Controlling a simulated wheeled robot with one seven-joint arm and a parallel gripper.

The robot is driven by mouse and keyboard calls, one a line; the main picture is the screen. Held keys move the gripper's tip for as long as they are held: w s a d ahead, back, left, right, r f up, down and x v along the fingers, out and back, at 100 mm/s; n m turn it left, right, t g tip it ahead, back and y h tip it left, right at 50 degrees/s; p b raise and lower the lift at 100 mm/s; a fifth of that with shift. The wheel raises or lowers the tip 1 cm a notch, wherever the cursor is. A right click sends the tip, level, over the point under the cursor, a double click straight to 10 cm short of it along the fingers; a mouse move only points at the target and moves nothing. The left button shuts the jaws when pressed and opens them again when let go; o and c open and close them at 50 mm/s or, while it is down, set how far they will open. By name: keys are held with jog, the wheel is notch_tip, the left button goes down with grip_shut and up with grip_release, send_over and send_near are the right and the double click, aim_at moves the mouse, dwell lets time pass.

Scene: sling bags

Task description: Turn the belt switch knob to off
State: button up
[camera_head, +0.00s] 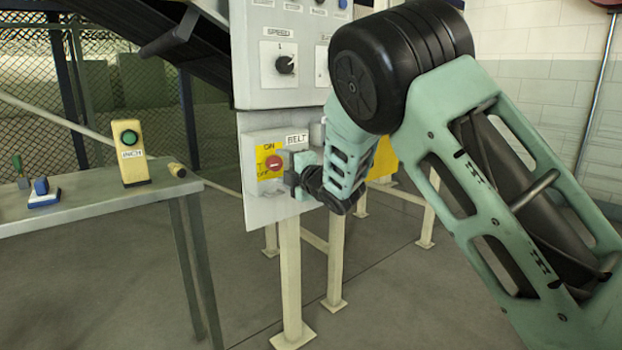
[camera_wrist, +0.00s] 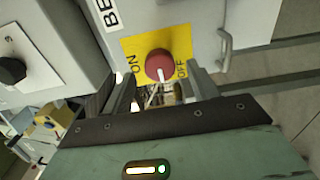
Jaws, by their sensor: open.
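The belt switch knob (camera_wrist: 159,65) is a red round knob on a yellow plate (camera_wrist: 178,39) marked ON at left and OFF at right in the wrist view. It also shows in the head view (camera_head: 273,163), below the BELT label (camera_head: 297,139). The knob carries a pale mark, but I cannot tell for sure which word it points to. My gripper (camera_wrist: 161,72) is open, with one finger on each side of the knob. I see no clear contact between fingers and knob. In the head view my gripper (camera_head: 290,174) is just right of the knob, close to the panel.
A control box with a SPEED knob (camera_head: 285,64) is above the belt panel. A metal handle (camera_wrist: 226,50) juts out beside the yellow plate. A table (camera_head: 100,200) at left holds a yellow INCH button box (camera_head: 130,152) and small items. Pale legs (camera_head: 290,280) stand below the panel.

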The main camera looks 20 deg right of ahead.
jog(key=p+v, duration=0.1)
jog(key=v, duration=1.3)
jog(key=shift+s, duration=0.25)
jog(key=shift+d, duration=0.1)
jog(key=s+a+f+m+g+h, duration=0.1)
jog(key=s+a+f+m+g, duration=0.35)
jog(key=s, duration=0.25)
jog(key=s+a+f+m+g+h, duration=0.1)
jog(key=s+a+f+m+g, duration=0.35)
jog(key=s+a+m, duration=0.2)
jog(key=s+a+m+g+h, duration=0.1)
jog(key=s+m+g+h, duration=0.45)
jog(key=s, duration=1.75)
notch_tip(320, 180, up, 26)
jog(key=n+g+y+p, duration=0.2)
jog(key=p, duration=2.4)
jog(key=shift+g, duration=0.35)
